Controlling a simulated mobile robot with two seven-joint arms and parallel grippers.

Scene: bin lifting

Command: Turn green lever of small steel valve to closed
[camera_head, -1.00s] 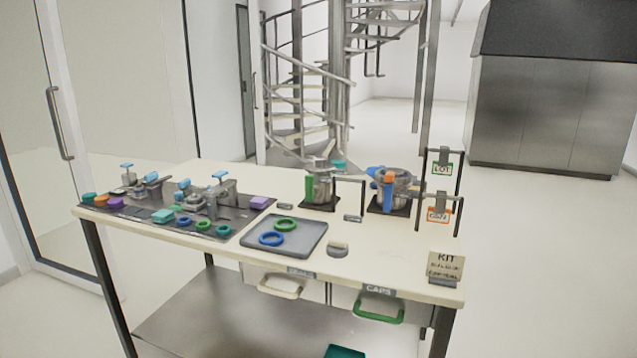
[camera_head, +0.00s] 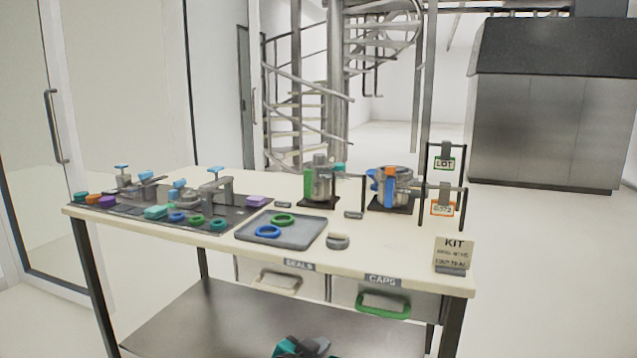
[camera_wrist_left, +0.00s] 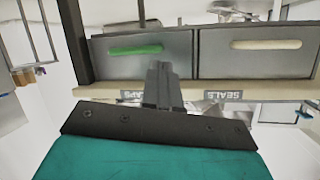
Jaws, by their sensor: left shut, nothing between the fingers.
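A small steel valve (camera_head: 320,184) stands on a dark base plate near the back of the table. Its green lever (camera_head: 309,181) shows as an upright bar on the valve's left side. My left gripper (camera_head: 303,346) shows low in the head view, below the table top and in front of the drawers, well away from the valve. In the left wrist view its fingers (camera_wrist_left: 160,85) are together and empty, in front of the drawer fronts. The valve cannot be made out in the left wrist view. My right gripper is not in view.
A larger steel valve with orange and blue parts (camera_head: 391,186) stands right of the small one. A black frame with tags (camera_head: 463,187) and a KIT card (camera_head: 453,253) are farther right. A grey tray (camera_head: 300,241) with rings lies in front. Drawers (camera_head: 340,297) hang below.

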